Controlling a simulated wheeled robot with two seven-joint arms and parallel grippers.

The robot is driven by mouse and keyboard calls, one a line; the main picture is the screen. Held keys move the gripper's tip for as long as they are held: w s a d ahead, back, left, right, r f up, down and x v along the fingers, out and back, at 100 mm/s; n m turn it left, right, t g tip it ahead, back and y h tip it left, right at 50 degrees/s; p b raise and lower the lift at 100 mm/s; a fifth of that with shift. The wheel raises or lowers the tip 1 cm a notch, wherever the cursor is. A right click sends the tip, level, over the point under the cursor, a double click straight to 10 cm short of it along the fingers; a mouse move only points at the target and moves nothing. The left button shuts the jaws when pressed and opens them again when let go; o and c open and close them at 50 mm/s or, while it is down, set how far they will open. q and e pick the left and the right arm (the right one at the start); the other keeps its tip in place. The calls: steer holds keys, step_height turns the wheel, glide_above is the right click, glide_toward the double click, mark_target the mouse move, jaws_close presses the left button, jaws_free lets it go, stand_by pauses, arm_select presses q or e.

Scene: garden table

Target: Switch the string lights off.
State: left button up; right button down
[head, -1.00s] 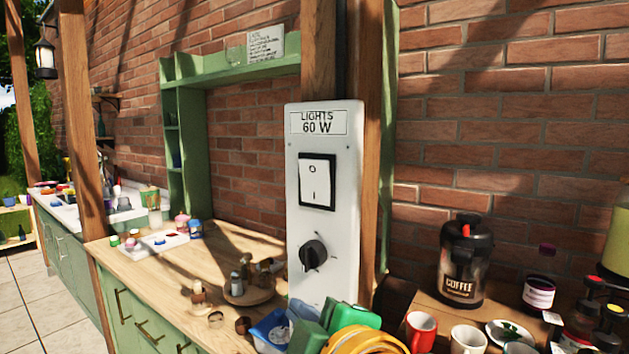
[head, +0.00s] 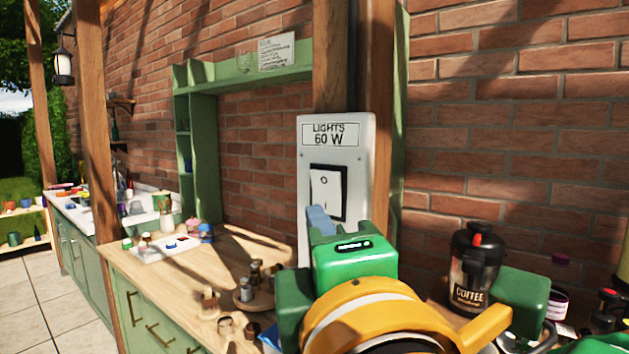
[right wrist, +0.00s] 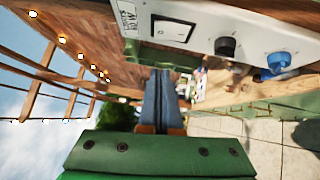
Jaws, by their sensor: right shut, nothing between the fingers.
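The white switch panel (head: 348,140), labelled LIGHTS 60 W, stands on a wooden post. Its white rocker switch (head: 325,187), marked O above and I below, sits in a black frame; the switch also shows in the right wrist view (right wrist: 172,30). My right gripper (head: 320,220) is shut and empty, its blue-grey fingertips overlapping the switch's lower left edge in the head view. I cannot tell whether they touch it. The black knob (right wrist: 226,47) is hidden in the head view. The string lights (right wrist: 80,56) glow in the right wrist view. My left gripper is out of view.
A blue socket or plug (right wrist: 278,62) sits beyond the knob on the panel. A coffee jar (head: 472,270) stands at right. The wooden counter (head: 215,262) holds small jars and a tray at left. Free air lies left of the panel.

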mark_target(320, 181)
steer(key=w+p, duration=0.3)
steer(key=w+r+p, duration=0.1)
steer(key=w+p, duration=0.2)
steer(key=w, duration=0.1)
steer(key=w+d+p, duration=0.1)
steer(key=w+p, duration=0.1)
steer(key=w, duration=0.1)
steer(key=shift+w+r+p, duration=0.15)
steer(key=shift+w+p, duration=0.15)
steer(key=shift+p, duration=0.1)
steer(key=shift+w+d, duration=0.15)
steer(key=shift+d, duration=0.05)
steer(key=shift+a, duration=0.1)
